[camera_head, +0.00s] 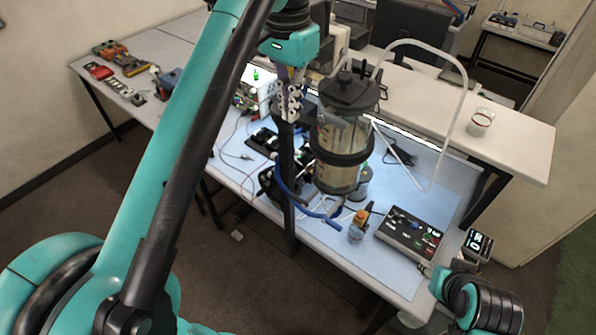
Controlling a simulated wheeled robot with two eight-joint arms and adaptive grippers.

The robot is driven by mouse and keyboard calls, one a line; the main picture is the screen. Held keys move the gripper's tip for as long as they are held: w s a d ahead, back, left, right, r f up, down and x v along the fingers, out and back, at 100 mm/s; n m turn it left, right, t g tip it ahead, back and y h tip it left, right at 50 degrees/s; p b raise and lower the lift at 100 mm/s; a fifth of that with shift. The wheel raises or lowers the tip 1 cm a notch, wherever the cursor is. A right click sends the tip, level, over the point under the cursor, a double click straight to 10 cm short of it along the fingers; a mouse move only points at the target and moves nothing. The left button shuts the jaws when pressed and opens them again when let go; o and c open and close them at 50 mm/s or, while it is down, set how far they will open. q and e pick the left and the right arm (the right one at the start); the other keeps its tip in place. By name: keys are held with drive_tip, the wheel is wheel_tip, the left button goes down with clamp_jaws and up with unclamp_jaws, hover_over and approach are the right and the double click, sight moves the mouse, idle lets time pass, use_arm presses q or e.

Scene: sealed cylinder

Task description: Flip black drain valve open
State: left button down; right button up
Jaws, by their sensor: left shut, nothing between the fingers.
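The sealed cylinder (340,150) is a clear vessel with a black lid (349,92) and a black band around its middle. It stands upright above the blue work surface. My left gripper (291,108) points down just left of the cylinder's upper part, its fingers shut with nothing between them. I cannot tell whether it touches the cylinder. The black drain valve cannot be made out clearly; the area under the cylinder is crowded with blue tubing (290,190) and small dark parts. My right arm shows at the lower right, but its fingers are not in view.
A control box (410,236) with buttons sits at the table's right front, beside a small orange-topped part (360,219). A white tube arches over the table at right. A white bench (520,135) stands behind. Tools lie on the left table (170,50).

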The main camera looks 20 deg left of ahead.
use_arm(q)
drive_tip(key=shift+s+d+r, duration=0.35)
drive_tip(key=shift+d+r, duration=0.05)
drive_tip(key=shift+d, duration=0.1)
drive_tip(key=shift+a, duration=0.1)
drive_tip(key=p, duration=0.2)
approach(296, 197)
wheel_tip(296, 197, down, 7)
drive_tip(key=shift+w+a+r, duration=0.1)
drive_tip(key=shift+w+a, duration=0.05)
idle(0.4)
